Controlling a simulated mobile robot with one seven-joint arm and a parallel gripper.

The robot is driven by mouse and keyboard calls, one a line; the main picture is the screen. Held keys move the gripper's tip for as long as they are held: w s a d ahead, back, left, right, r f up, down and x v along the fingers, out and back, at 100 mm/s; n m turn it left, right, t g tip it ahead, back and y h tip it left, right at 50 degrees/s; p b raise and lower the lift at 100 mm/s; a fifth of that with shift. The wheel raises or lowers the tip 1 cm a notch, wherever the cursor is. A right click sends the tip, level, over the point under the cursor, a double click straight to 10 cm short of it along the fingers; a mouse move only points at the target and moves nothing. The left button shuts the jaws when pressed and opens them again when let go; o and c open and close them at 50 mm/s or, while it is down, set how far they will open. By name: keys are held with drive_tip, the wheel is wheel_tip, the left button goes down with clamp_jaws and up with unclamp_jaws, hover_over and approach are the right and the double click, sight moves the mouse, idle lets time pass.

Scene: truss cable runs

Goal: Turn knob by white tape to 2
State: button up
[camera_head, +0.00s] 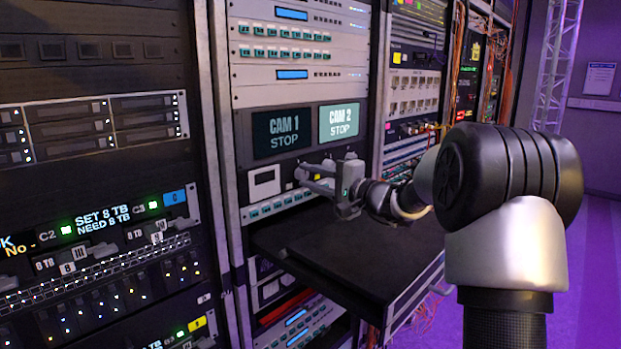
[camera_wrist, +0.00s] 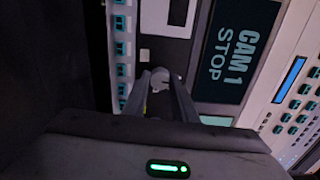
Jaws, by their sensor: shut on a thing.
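My gripper (camera_head: 308,178) reaches to the rack panel below the CAM 1 and CAM 2 screens. In the wrist view its fingers (camera_wrist: 162,82) are closed around a small pale round knob (camera_wrist: 160,75), of which only the end shows. A small white patch (camera_wrist: 144,55), possibly the white tape, lies on the panel close to the knob. A larger white rectangle (camera_head: 264,182) sits left of the gripper in the head view. No numbers around the knob can be read, and its pointer cannot be made out.
The CAM 1 screen (camera_head: 281,132) and the CAM 2 screen (camera_head: 339,122) both read STOP, just above. A row of teal buttons (camera_head: 277,207) runs below the knob. A black pull-out shelf (camera_head: 340,255) juts out under my gripper. A rack with drive bays (camera_head: 95,130) stands at left.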

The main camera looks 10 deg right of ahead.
drive_tip(key=m, duration=0.4)
drive_tip(key=m+p, duration=0.1)
drive_tip(key=m, duration=0.4)
drive_tip(key=shift+p, duration=0.4)
idle(0.4)
drive_tip(key=o, duration=1)
drive_tip(key=shift+o, duration=0.2)
drive_tip(key=p+v, duration=0.1)
drive_tip(key=v, duration=1.6)
drive_tip(key=shift+s, duration=0.2)
